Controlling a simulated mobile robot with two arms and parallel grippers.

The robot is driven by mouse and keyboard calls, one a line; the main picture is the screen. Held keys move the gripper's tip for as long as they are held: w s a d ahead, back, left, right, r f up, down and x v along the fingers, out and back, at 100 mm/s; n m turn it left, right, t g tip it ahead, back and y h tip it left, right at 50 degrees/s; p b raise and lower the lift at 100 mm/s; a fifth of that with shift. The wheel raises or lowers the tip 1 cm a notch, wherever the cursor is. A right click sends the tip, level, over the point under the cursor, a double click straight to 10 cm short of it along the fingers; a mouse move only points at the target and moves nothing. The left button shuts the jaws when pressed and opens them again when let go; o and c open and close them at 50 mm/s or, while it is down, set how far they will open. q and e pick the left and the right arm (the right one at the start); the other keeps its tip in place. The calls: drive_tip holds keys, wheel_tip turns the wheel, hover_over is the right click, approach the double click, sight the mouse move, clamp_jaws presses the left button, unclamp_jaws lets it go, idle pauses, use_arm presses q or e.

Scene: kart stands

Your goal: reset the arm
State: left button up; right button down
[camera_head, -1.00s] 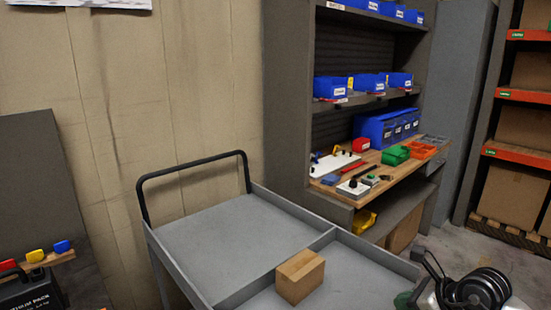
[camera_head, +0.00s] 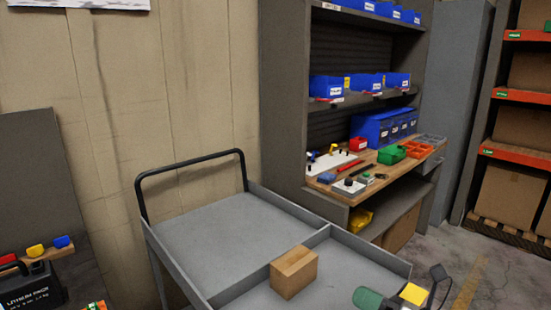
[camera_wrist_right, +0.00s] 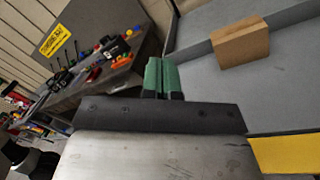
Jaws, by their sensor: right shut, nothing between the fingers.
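My right gripper (camera_head: 368,299) shows at the bottom edge of the head view, with green fingertips. In the right wrist view its two green fingers (camera_wrist_right: 162,76) are together with nothing between them. It is beside the cart's right front side, apart from the wooden-looking box (camera_head: 294,272). That box sits on the grey cart (camera_head: 215,236), close to its dividing ridge, and also shows in the right wrist view (camera_wrist_right: 240,42). My left gripper is not in view.
A workbench (camera_head: 352,195) with blue bins, small tools and colored trays stands behind the cart. An orange-beamed rack (camera_head: 513,95) with cartons is at the right. Another bench with a black battery case (camera_head: 30,287) is at the left. Most of the cart tray is bare.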

drive_tip(key=s+d+f+m+t+h, duration=0.2)
drive_tip(key=s+d+f+m+h, duration=0.25)
drive_tip(key=m+h, duration=0.8)
drive_tip(key=s+d+f+m+t+h, duration=0.1)
drive_tip(key=s+d+f+m+h, duration=0.3)
drive_tip(key=m, duration=1.5)
drive_tip(key=s+a+f+m+g+y, duration=0.1)
drive_tip(key=s+a+f+m+g, duration=0.15)
drive_tip(key=s+f+g, duration=0.45)
drive_tip(key=s+a+f+m+g+y, duration=0.25)
drive_tip(key=s+f+g, duration=0.2)
drive_tip(key=s, duration=0.55)
wheel_tip(320, 180, down, 26)
drive_tip(key=g+h, duration=0.1)
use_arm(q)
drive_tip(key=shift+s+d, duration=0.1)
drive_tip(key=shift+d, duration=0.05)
use_arm(e)
drive_tip(key=s+d+f+g, duration=0.1)
drive_tip(key=s+d+f, duration=0.2)
drive_tip(key=s+f, duration=1.3)
drive_tip(key=shift+s+d+f, duration=0.2)
